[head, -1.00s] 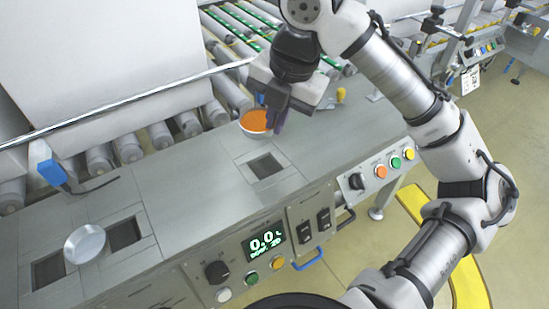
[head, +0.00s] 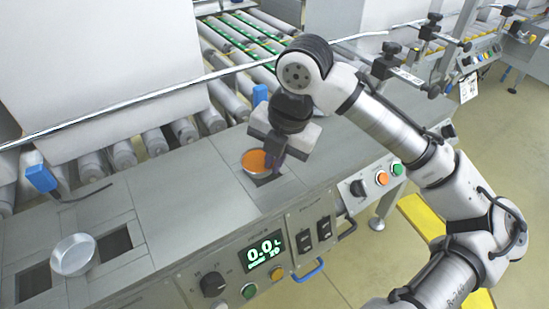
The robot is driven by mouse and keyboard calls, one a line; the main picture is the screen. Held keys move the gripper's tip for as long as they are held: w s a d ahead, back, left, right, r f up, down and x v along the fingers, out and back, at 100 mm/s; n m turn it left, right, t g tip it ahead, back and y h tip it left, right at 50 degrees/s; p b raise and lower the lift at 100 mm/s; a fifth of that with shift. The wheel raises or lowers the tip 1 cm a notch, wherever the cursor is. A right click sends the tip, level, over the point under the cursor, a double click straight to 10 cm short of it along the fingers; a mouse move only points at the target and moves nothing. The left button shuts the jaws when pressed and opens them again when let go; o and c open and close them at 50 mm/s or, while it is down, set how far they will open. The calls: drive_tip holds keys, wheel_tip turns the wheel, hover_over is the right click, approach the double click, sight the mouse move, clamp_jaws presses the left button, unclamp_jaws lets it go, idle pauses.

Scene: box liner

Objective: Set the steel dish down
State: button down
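A round dish (head: 257,174) with a pale metallic wall and orange contents is at my gripper (head: 272,162), at the middle of the machine top. My gripper points down, its dark fingers at the dish's right rim. The fingers look shut on that rim, though the contact is small in view. A second, empty steel dish (head: 73,254) sits at the left, between two dark square openings.
The grey machine top (head: 165,195) is clear between the dishes. A control panel with a green display (head: 265,250) and knobs runs along the front. Rollers (head: 155,140) and a metal rail lie behind. A blue-topped post (head: 41,178) stands at the left.

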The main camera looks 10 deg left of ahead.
drive_tip(key=c, duration=1.6)
unclamp_jaws()
drive_tip(key=p+v, duration=0.4)
drive_tip(key=v, duration=0.8)
drive_tip(key=shift+r, duration=0.1)
